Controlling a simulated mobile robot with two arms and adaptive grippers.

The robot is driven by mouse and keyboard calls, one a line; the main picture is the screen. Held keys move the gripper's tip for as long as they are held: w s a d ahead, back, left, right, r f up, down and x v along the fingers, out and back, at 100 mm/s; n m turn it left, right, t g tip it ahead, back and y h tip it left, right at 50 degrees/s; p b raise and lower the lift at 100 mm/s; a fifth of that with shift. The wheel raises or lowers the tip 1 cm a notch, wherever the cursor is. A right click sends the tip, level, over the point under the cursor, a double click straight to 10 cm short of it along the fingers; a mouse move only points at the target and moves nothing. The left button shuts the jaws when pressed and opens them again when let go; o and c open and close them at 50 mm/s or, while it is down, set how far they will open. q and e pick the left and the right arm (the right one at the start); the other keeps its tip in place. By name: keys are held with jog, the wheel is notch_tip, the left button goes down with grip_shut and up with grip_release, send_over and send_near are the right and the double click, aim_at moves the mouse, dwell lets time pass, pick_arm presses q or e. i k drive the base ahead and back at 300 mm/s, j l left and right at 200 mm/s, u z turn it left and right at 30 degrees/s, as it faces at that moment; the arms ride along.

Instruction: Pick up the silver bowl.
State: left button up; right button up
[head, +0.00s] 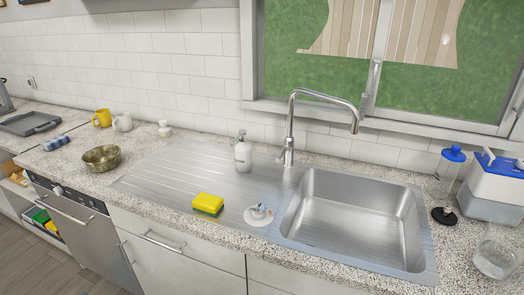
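The silver bowl (102,158) sits upright on the speckled countertop at the left in the head view. It is round and shiny metal with a slightly yellowish tint, and its open top shows. It stands left of the sink's ribbed drainboard and above a dishwasher front. Nothing touches it that I can see. Neither of my grippers is in view.
A yellow mug (102,118), a white mug (122,122) and a small white item (164,129) stand behind the bowl. A blue striped roll (55,143) lies left of it. The drainboard holds a soap bottle (243,155) and a sponge (208,205). Counter before the bowl is clear.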

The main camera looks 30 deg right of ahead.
aim_at(104, 158)
jog(key=i+j, duration=0.7)
jog(key=i+j+u, duration=0.05)
jog(key=i, duration=0.05)
